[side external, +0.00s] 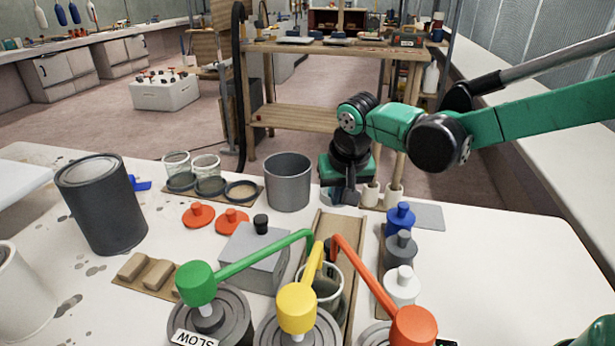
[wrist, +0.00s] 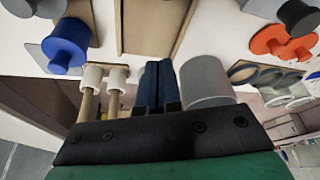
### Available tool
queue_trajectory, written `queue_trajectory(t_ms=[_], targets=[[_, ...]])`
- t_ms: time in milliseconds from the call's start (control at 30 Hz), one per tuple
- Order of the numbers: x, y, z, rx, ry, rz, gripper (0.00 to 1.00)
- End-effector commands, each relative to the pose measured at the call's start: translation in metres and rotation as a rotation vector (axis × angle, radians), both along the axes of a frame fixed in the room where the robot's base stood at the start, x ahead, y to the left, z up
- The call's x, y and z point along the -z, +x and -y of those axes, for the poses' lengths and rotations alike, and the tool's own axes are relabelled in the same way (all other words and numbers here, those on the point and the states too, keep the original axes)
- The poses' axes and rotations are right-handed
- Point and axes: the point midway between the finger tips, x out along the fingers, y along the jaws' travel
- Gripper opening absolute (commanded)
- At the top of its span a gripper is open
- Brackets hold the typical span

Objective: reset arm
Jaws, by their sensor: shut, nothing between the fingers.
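My gripper (side external: 343,196) hangs pointing down over the far part of the white table, between a grey cup and white-ended wooden handles. Its fingers are shut with nothing between them. In the wrist view the dark closed fingers (wrist: 156,86) lie side by side. The grey cup (side external: 288,182) stands just left of my gripper in the side view and also shows in the wrist view (wrist: 204,78). The white-ended handles (side external: 393,195) are just right of it. I cannot tell the exact gap to either.
A blue-topped piece (side external: 400,217) heads a row of bottles at right. Orange lids (side external: 198,214) and glass jars (side external: 206,168) sit at left. Nearer stand a dark can (side external: 103,205), and green (side external: 260,256), yellow (side external: 303,290) and orange (side external: 365,270) levers. The table's right side is fairly clear.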

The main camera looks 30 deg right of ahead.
Motion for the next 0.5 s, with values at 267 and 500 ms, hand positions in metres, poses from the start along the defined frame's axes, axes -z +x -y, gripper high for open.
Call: queue_trajectory(t_ms=[267, 500], targets=[[-0.036, -0.012, -0.005, -0.001, 0.0, 0.0, 0.0], [-0.05, -0.033, 0.01, -0.067, 0.01, 0.036, 0.0]])
